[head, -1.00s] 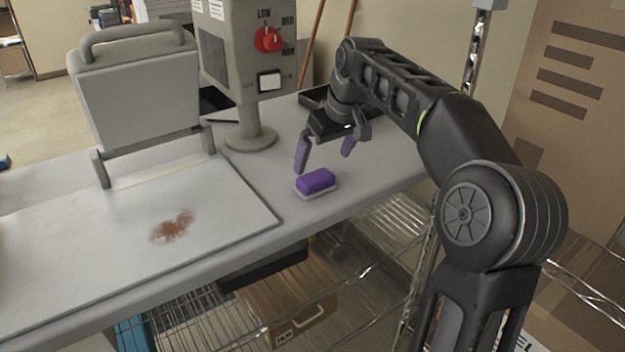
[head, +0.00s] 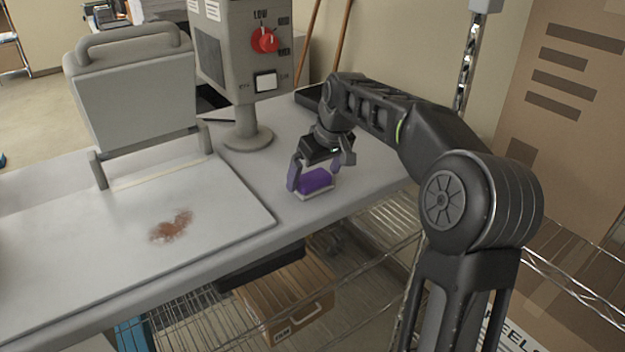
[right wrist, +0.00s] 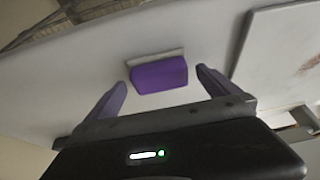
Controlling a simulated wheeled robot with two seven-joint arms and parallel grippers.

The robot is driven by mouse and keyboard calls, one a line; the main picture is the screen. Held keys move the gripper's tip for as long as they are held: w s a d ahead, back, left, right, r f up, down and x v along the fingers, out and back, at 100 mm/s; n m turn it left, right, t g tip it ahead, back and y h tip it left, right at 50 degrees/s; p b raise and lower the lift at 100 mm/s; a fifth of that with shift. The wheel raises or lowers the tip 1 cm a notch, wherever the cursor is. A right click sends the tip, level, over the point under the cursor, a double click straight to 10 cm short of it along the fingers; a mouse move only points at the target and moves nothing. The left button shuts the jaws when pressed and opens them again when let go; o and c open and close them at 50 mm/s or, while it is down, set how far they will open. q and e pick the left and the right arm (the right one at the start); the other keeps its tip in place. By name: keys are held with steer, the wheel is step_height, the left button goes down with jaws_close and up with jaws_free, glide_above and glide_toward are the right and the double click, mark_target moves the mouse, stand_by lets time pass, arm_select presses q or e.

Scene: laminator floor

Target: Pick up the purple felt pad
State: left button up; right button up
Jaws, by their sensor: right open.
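The purple felt pad (head: 316,181) is a small block with a pale base, lying on the grey table right of the white board. My right gripper (head: 313,180) is open, lowered close to the pad, with a finger at its left and the other finger behind its right side. In the right wrist view the pad (right wrist: 159,74) lies between and just beyond the tips of the open fingers (right wrist: 160,84). Nothing is held. My left gripper is not in view.
The white board (head: 100,230) with a reddish-brown smear (head: 171,227) lies at the left. A grey control box (head: 240,50) on a round-footed post stands behind the pad. The table's front edge is close to the pad, with wire shelving (head: 370,250) below.

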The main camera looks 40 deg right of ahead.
mark_target(314, 176)
steer(key=shift+x, duration=0.85)
steer(key=shift+r, duration=0.1)
steer(key=c, duration=1.3)
steer(key=shift+c, duration=0.2)
step_height(314, 176, up, 10)
